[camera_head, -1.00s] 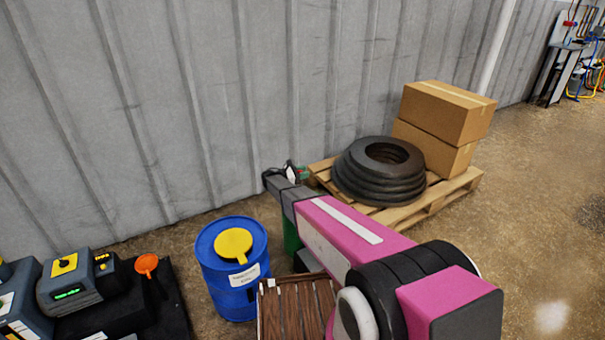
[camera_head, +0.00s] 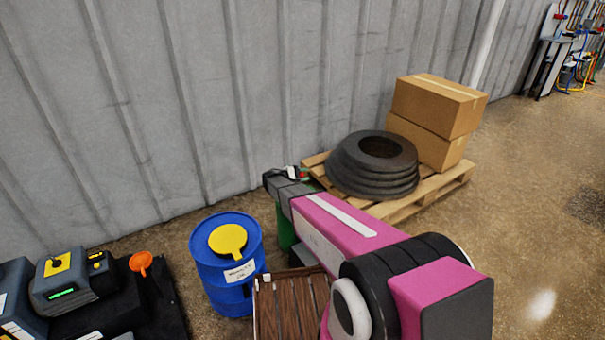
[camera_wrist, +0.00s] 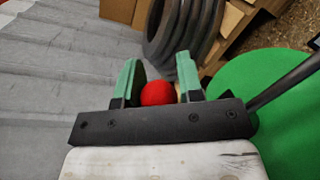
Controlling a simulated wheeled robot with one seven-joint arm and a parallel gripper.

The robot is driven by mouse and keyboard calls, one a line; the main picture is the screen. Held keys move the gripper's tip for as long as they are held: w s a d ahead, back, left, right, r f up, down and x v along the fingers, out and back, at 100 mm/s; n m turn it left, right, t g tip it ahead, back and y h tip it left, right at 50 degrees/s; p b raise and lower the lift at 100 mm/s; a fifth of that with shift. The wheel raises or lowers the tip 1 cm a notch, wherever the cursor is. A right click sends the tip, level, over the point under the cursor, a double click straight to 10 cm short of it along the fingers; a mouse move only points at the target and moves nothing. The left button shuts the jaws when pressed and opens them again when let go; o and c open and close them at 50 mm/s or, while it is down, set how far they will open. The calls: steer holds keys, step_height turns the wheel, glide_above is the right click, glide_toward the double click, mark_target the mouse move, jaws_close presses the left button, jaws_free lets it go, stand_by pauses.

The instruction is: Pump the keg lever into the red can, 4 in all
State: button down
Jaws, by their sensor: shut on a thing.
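In the wrist view my gripper (camera_wrist: 158,68) has its green-padded fingers on either side of a round red knob (camera_wrist: 158,93) and is shut on it. A dark lever rod (camera_wrist: 285,83) runs from the right towards the gripper and passes out of sight behind it. The green round top of the keg (camera_wrist: 284,122) fills the right side there. In the head view the green keg (camera_head: 286,232) is mostly hidden behind my pink arm. My gripper (camera_head: 293,172) shows small at the arm's far end. I cannot make out the red can in either view.
A blue drum (camera_head: 206,265) with a yellow lid stands left of the keg, beside a slatted wooden crate (camera_head: 290,302). Behind are a pallet (camera_head: 447,190) with stacked tyres (camera_head: 372,165) and cardboard boxes (camera_head: 437,105). Dark equipment (camera_head: 70,290) stands lower left. The right floor is clear.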

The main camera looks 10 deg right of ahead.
steer(key=shift+s+d+f, duration=0.1)
steer(key=shift+s+f, duration=0.1)
steer(key=shift+f, duration=0.05)
steer(key=shift+s+f, duration=0.15)
stand_by(0.3)
steer(key=c, duration=0.8)
jaws_free()
steer(key=v, duration=1)
steer(key=shift+s+a, duration=0.1)
steer(key=shift+a, duration=0.25)
